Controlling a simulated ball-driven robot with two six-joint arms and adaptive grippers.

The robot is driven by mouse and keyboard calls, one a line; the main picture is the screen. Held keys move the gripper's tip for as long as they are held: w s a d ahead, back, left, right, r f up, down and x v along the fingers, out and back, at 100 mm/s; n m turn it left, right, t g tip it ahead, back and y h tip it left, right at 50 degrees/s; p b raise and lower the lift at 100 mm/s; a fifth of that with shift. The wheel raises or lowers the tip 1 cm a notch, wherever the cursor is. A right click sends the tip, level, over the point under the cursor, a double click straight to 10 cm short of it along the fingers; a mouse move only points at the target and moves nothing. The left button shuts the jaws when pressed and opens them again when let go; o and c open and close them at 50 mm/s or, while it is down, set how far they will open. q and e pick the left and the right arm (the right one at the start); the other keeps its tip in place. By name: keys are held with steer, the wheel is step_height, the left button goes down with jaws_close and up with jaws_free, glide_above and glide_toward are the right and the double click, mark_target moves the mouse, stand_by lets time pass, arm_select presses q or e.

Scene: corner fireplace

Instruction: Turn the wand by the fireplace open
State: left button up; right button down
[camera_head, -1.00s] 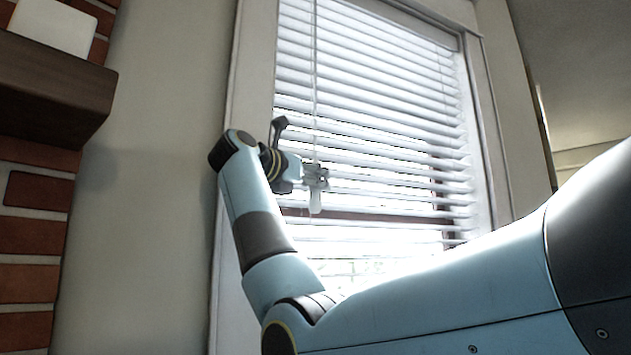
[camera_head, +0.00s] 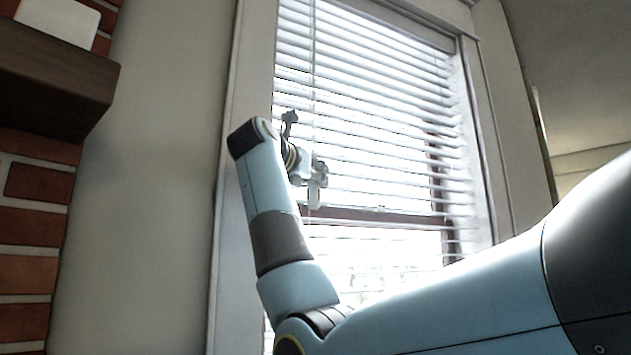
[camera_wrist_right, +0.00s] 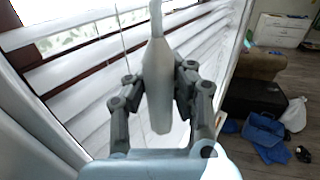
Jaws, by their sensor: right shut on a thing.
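The wand (camera_head: 312,85) hangs as a thin pale rod in front of the white window blind (camera_head: 375,110), near its left side. My right gripper (camera_head: 319,172) is at the wand's lower end. In the right wrist view, its two grey fingers are shut on the wand's thick, pale handle (camera_wrist_right: 157,85), one on each side. The handle's far side is hidden. The slats show gaps, with bright light and a dark window bar visible between them, mostly low down. My left gripper is not in view.
The brick fireplace (camera_head: 38,235) with a dark wooden mantel (camera_head: 50,85) stands at the left. Bare wall and the white window frame (camera_head: 232,150) lie between it and my right arm. The wrist view shows a blue bag (camera_wrist_right: 265,135) on the floor, far off.

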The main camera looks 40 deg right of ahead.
steer(key=c, duration=1.1)
jaws_free()
steer(key=shift+a, duration=0.35)
steer(key=shift+d, duration=0.15)
steer(key=v, duration=1.2)
steer(key=shift+d, duration=0.1)
